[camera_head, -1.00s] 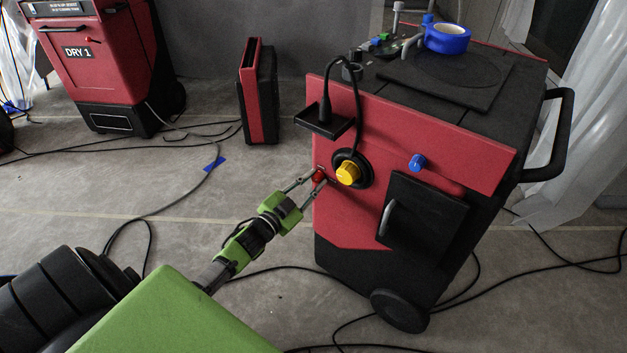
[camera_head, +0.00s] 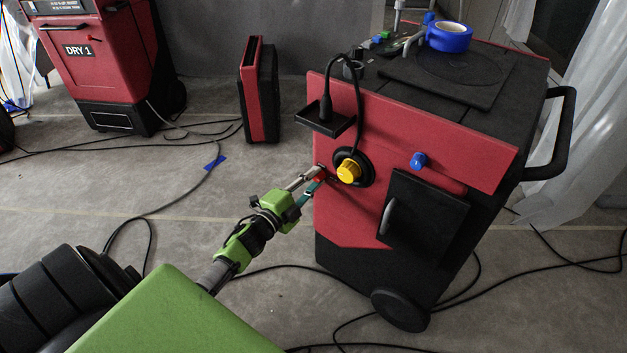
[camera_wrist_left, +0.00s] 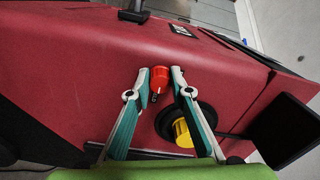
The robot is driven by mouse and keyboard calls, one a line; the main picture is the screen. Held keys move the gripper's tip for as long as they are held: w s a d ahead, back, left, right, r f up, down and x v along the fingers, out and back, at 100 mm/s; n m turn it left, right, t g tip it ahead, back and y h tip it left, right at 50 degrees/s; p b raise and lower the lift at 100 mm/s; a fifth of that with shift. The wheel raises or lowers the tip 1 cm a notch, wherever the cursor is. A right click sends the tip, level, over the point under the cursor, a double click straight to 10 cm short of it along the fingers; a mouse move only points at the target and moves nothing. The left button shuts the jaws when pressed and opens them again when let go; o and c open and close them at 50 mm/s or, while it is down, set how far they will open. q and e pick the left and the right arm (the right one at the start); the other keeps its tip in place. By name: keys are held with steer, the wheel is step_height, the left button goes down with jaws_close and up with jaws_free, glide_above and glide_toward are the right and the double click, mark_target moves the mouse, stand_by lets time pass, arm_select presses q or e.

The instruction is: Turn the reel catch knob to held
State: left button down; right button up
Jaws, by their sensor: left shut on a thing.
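A small red knob (camera_head: 320,174) sits on the red front panel of the machine (camera_head: 420,140), near the panel's left edge. In the left wrist view the red knob (camera_wrist_left: 159,77) lies between the fingertips, with a dark mark at its lower end. My left gripper (camera_head: 313,175) comes in from the lower left and is shut on the red knob. In the left wrist view its fingertips (camera_wrist_left: 161,75) flank the knob, and a narrow gap seems to show on the right side. My right gripper is not in view.
Just right of the red knob is a yellow knob (camera_head: 348,171) on a black disc, close to my right finger. A blue knob (camera_head: 418,160), a black tray (camera_head: 325,122) with a cable, and a black door (camera_head: 425,222) are on the same front. Cables lie on the floor.

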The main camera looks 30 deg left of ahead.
arm_select(q)
steer(key=shift+m, duration=0.3)
stand_by(0.4)
steer(key=c, duration=1.8)
jaws_free()
steer(key=shift+s, duration=0.25)
steer(key=s, duration=1.1)
steer(key=shift+s+a, duration=0.25)
steer(key=shift+a, duration=0.1)
steer(key=shift+f, duration=0.1)
